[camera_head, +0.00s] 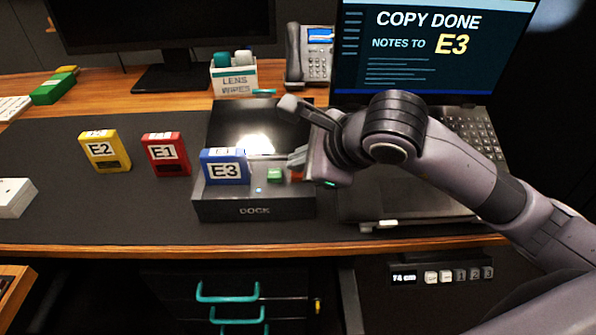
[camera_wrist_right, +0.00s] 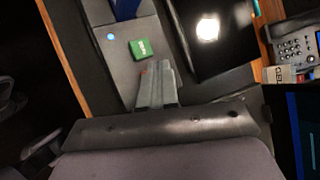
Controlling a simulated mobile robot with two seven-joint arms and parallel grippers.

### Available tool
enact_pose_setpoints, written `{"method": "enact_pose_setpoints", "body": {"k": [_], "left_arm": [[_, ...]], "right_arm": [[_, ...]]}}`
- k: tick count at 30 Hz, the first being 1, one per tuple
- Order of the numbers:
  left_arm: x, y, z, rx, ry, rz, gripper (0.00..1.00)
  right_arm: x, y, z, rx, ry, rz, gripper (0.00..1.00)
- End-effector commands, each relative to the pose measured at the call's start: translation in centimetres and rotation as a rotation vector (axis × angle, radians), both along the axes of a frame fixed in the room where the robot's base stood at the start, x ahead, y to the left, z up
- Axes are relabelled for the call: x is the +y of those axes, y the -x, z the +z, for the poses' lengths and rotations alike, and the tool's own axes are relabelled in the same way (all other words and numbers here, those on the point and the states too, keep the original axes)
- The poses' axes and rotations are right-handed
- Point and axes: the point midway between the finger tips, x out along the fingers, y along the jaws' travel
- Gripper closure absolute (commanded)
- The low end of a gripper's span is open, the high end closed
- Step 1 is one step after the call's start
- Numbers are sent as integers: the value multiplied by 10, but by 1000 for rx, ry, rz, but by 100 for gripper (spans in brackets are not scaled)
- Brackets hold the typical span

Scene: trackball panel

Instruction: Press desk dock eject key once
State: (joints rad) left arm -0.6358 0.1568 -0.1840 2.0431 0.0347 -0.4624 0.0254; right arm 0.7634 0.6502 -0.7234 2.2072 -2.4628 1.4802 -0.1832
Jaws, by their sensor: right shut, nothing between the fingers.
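The grey desk dock (camera_head: 254,208) stands near the table's front edge with a blue cartridge marked E3 (camera_head: 225,168) upright in it. On its top are a small lit blue dot (camera_head: 258,189), a green key (camera_head: 274,175) and an orange-red key (camera_head: 297,175), mostly covered by my gripper. I cannot read the key labels. My right gripper (camera_head: 296,160) is shut and empty, with its fingertips at or just above the orange-red key; contact cannot be told. In the right wrist view the fingertips (camera_wrist_right: 157,70) lie beside the green key (camera_wrist_right: 140,48). My left gripper is out of view.
Yellow E2 (camera_head: 105,151) and red E1 (camera_head: 166,154) cartridges stand left of the dock. A laptop (camera_head: 430,45) reading "COPY DONE, NOTES TO E3" is at right, behind my arm. A lens wipes box (camera_head: 234,83) and a phone (camera_head: 309,57) stand behind.

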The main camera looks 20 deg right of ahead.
Motion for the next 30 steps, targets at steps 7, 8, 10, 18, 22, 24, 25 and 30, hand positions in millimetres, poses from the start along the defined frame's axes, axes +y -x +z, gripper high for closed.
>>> {"method": "enact_pose_setpoints", "body": {"k": [7, 8, 10, 18, 22, 24, 25, 30], "left_arm": [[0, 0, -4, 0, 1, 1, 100], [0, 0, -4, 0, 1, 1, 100], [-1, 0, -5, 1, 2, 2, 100], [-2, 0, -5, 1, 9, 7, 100], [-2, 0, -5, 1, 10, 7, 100], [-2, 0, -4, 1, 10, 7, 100], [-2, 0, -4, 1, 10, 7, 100], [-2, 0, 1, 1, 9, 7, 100]], "right_arm": [[0, 0, -3, 0, 1, -1, 100], [0, 0, -3, 0, 1, -1, 100], [0, 0, -4, 0, 1, -1, 100], [0, 0, -5, 1, 1, 0, 100], [0, 0, -4, 1, 1, 0, 100], [0, 0, -3, 1, 1, 0, 100], [0, 0, -2, 1, 1, 0, 100], [0, 0, 8, -1, 1, 0, 100]]}}
